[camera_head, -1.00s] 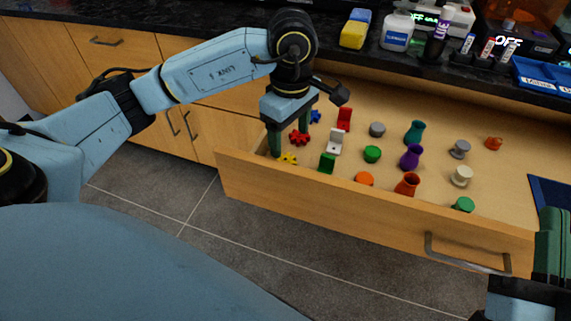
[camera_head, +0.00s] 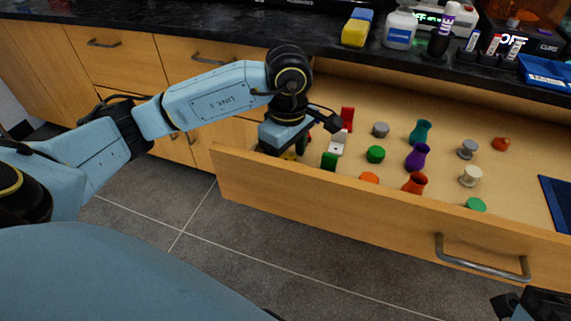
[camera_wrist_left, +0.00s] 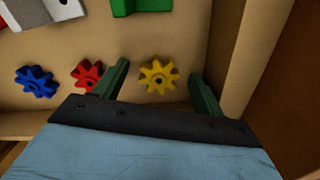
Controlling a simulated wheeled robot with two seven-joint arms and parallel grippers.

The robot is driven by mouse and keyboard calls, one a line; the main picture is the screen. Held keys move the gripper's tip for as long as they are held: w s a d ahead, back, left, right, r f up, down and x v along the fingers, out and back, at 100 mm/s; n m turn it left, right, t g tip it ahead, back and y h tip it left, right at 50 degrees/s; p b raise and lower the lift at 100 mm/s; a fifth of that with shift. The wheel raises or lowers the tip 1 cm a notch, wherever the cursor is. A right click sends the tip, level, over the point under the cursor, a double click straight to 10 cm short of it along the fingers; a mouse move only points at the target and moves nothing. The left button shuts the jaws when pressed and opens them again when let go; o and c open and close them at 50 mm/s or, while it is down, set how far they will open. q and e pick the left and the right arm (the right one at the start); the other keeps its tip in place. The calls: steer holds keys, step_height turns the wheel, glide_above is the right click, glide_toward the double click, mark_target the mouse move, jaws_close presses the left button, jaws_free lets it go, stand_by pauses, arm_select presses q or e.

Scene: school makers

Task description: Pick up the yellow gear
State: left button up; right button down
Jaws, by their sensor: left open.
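The yellow gear (camera_wrist_left: 159,76) lies flat on the drawer floor. In the left wrist view it sits between the two green fingers of my left gripper (camera_wrist_left: 160,85), which is open, with a gap on both sides. In the head view only a sliver of the yellow gear (camera_head: 289,155) shows under my left gripper, whose fingertips are mostly hidden there. A red gear (camera_wrist_left: 88,75) lies right beside the outer side of one finger. A blue gear (camera_wrist_left: 37,81) lies farther left. My right gripper (camera_head: 535,305) is partly in view at the lower right corner.
The open wooden drawer (camera_head: 330,206) has its front wall close to my left gripper. Red, white and green chair-like pieces, coloured vases (camera_head: 417,157) and spools stand to the right. The black counter (camera_head: 260,30) runs behind.

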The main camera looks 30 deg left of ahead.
arm_select(q)
steer(key=c, duration=1)
steer(key=shift+c, duration=0.3)
steer(key=shift+r, duration=0.2)
